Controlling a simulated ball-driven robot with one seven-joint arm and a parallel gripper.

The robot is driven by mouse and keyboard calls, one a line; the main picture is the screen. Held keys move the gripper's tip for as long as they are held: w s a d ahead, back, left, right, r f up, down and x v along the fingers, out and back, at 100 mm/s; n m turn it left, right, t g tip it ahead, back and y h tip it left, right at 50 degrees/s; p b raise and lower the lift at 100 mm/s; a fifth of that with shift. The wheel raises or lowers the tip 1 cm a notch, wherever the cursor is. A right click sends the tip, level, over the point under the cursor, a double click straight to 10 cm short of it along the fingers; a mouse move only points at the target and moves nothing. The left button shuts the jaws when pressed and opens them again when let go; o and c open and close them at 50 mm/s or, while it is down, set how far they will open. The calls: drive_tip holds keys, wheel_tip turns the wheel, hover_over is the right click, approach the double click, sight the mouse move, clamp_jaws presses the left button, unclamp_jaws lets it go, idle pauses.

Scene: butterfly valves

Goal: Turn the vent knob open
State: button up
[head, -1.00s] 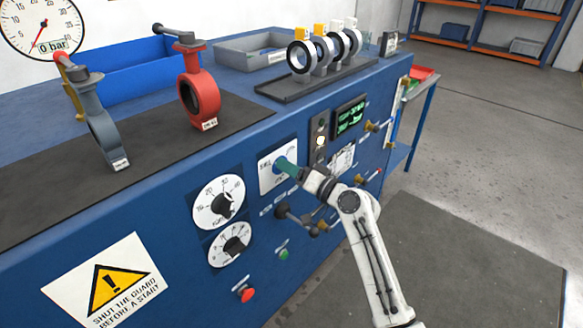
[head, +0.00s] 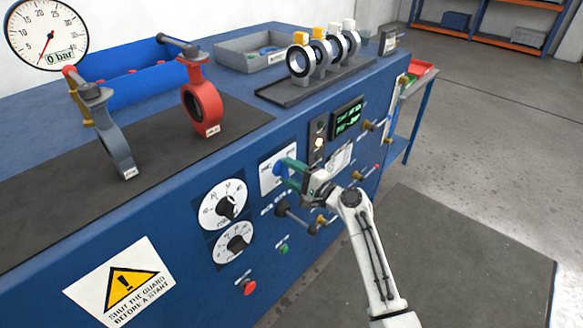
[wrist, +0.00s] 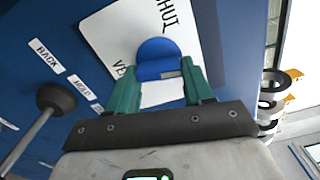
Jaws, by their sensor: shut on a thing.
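The vent knob (head: 279,170) is blue and sits on a white plate (head: 267,181) on the front of the blue bench. In the wrist view the knob (wrist: 158,58) stands between the two green fingers of my gripper (wrist: 158,78). Parts of the words "SHUT" and "VENT" show on the plate, tilted in that view. My gripper (head: 291,175) is shut on the knob, with one finger on each side. The gripper and fingers hide part of the plate in the head view.
A black lever handle (head: 296,217) sticks out just below my gripper. Two white dials (head: 222,204) are to the left, with a red button (head: 249,287) below. A lit display (head: 348,117) is above right. The gauge (head: 47,35) reads 0 bar.

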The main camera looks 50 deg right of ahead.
drive_tip(key=shift+a+f+m+p, duration=0.1)
drive_tip(key=shift+m+p, duration=2.9)
drive_tip(key=shift+m, duration=1.9)
drive_tip(key=o, duration=1)
drive_tip(key=shift+f, duration=0.1)
drive_tip(key=shift+o, duration=0.2)
drive_tip(key=s+b, duration=0.1)
drive_tip(key=s, duration=0.9)
drive_tip(key=shift+s+d, duration=0.2)
drive_tip(key=shift+s, duration=0.15)
